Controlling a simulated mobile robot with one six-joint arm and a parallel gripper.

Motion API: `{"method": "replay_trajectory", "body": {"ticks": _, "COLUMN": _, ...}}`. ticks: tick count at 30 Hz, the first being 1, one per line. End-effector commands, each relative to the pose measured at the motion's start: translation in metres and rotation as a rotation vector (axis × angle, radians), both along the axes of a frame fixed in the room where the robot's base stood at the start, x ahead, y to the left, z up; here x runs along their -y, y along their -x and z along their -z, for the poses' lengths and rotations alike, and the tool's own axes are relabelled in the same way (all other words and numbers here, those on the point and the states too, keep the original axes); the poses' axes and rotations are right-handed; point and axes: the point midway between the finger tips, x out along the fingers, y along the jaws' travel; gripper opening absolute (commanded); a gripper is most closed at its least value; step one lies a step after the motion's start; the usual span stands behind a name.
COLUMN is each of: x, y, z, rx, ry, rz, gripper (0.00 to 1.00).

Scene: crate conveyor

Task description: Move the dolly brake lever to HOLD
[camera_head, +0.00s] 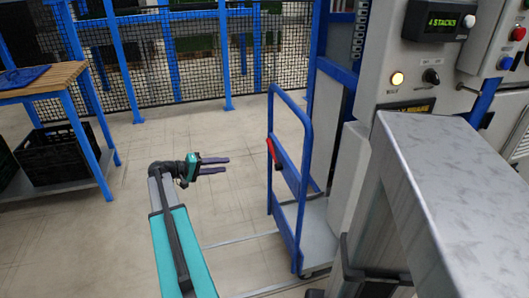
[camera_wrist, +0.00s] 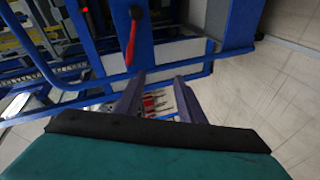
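The dolly (camera_head: 301,205) has a blue tubular frame and a grey deck, and stands beside the machine. Its brake lever (camera_head: 271,150) is a red handle on the blue upright. In the wrist view the red lever (camera_wrist: 131,42) extends from a dark round pivot on a blue plate, towards the fingers in the picture. No HOLD mark is readable. My gripper (camera_head: 226,165) is open and empty, left of the lever and apart from it, with its fingers pointing towards the dolly. In the wrist view the fingertips (camera_wrist: 160,79) lie below the lever's end.
A wooden-topped bench (camera_head: 40,82) with a black crate (camera_head: 62,152) is at left. The floor around my gripper is clear.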

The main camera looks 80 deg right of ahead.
Motion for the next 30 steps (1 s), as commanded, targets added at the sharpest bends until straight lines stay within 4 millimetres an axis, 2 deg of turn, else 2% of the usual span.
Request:
{"method": "replay_trajectory", "body": {"ticks": 1, "x": 0.014, "y": 0.014, "z": -0.011, "rx": -0.009, "ry": 0.036, "rz": 0.027, "gripper": 0.36}}
{"method": "replay_trajectory", "body": {"ticks": 3, "x": 0.025, "y": 0.03, "z": -0.027, "rx": -0.024, "ry": 0.075, "rz": 0.055, "gripper": 0.36}}
{"method": "replay_trajectory", "body": {"ticks": 6, "x": 0.034, "y": 0.046, "z": -0.043, "rx": -0.04, "ry": 0.115, "rz": 0.081, "gripper": 0.36}}
{"method": "replay_trajectory", "body": {"ticks": 9, "x": 0.038, "y": 0.053, "z": -0.051, "rx": -0.047, "ry": 0.132, "rz": 0.093, "gripper": 0.36}}
{"method": "replay_trajectory", "body": {"ticks": 23, "x": 0.039, "y": 0.055, "z": -0.053, "rx": -0.049, "ry": 0.135, "rz": 0.094, "gripper": 0.36}}
{"method": "replay_trajectory", "body": {"ticks": 30, "x": 0.049, "y": 0.069, "z": -0.049, "rx": -0.048, "ry": 0.134, "rz": 0.094, "gripper": 0.36}}
